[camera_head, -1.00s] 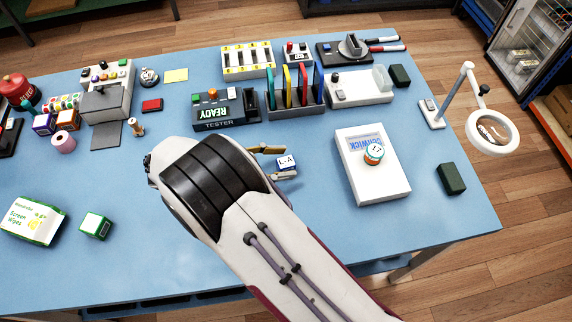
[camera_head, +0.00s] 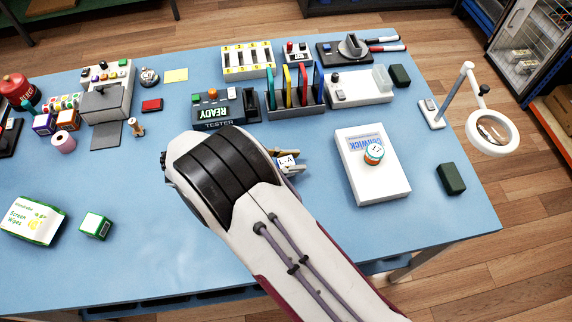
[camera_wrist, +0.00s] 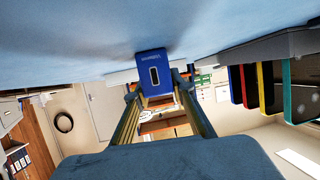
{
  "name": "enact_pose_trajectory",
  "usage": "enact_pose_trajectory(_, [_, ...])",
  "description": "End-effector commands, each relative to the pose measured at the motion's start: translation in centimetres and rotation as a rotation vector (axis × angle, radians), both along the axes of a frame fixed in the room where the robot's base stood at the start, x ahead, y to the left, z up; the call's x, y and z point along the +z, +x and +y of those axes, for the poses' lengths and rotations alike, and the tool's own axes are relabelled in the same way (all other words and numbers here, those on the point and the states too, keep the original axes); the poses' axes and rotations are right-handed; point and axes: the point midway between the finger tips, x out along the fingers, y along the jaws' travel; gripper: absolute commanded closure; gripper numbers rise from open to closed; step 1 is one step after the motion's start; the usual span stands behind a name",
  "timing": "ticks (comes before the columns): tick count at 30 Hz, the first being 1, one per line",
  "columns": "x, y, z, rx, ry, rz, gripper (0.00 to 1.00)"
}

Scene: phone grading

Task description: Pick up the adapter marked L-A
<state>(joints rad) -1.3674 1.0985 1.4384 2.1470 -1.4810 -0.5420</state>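The adapter marked L-A (camera_head: 284,159) is a small block with a white labelled top and blue sides. It sits on the blue table and is partly hidden by my arm in the head view. In the wrist view its blue face with a dark slot (camera_wrist: 154,73) shows between my fingertips. My gripper (camera_wrist: 157,88) is open, with one finger at each side of the adapter. Narrow gaps seem to show at both sides; I cannot tell whether either fingertip touches it. My gripper also shows at the adapter in the head view (camera_head: 292,162).
The READY tester (camera_head: 219,109) and a rack of coloured slabs (camera_head: 294,106) stand behind. A green-white box (camera_head: 95,226) lies left.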

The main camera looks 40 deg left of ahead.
Motion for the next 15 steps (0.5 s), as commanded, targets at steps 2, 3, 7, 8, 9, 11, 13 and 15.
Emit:
enact_pose_trajectory(2, [-0.01,0.00,0.00,0.000,0.000,0.000,0.94])
enact_pose_trajectory(3, [-0.01,0.00,0.00,0.000,0.000,0.000,0.94])
enact_pose_trajectory(7, [0.00,-0.01,0.01,0.000,0.000,0.000,0.94])
enact_pose_trajectory(8, [0.00,-0.01,0.01,0.000,0.000,0.000,0.94])
enact_pose_trajectory(9, [0.00,-0.01,0.01,0.000,0.000,0.000,0.94])
enact_pose_trajectory(11, [0.03,-0.01,0.01,0.000,0.000,0.000,0.94])
enact_pose_trajectory(13, [0.12,0.00,0.02,0.000,0.000,0.000,0.94])
enact_pose_trajectory(15, [0.34,0.00,0.02,0.000,0.001,0.000,0.94])
